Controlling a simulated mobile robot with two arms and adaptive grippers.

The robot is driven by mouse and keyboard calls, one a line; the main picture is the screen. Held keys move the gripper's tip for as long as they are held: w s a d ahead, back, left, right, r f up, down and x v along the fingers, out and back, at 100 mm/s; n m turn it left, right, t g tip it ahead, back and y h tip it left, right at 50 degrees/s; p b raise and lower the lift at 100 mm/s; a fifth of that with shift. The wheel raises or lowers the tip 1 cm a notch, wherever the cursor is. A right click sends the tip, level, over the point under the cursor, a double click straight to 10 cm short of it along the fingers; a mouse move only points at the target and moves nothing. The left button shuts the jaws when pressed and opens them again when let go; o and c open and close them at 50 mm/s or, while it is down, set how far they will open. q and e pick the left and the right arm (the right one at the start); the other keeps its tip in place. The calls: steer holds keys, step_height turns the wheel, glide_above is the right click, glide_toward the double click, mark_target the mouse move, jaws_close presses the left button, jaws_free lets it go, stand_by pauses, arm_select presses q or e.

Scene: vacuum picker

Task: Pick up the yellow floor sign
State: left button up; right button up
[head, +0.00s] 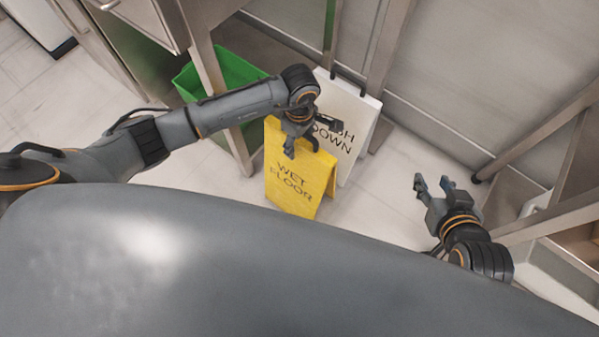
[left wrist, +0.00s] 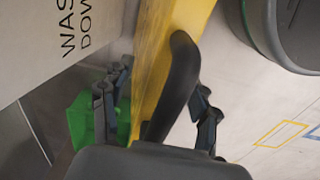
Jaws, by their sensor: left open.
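The yellow floor sign (head: 293,190), marked "WET FLOOR", stands upright on the tiles. My left gripper (head: 312,140) is open over its top edge in the head view. In the left wrist view, the yellow sign (left wrist: 192,14) runs between the spread fingers of my left gripper (left wrist: 164,80). A dark curved part hides some of the sign there, and I cannot tell whether a finger touches it. My right gripper (head: 434,183) is open and empty above the floor, to the right of the sign and apart from it.
A white sign (head: 350,112) marked "DOWN" stands right behind the yellow one. A green bin (head: 234,72) is behind and left, among metal table legs. Metal frames (head: 545,130) stand at the right. Bare floor (head: 385,205) lies right of the sign.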

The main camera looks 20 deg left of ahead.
arm_select(q)
jaws_close()
steer(key=shift+r, duration=0.1)
steer(key=shift+w+r, duration=0.1)
stand_by(0.3)
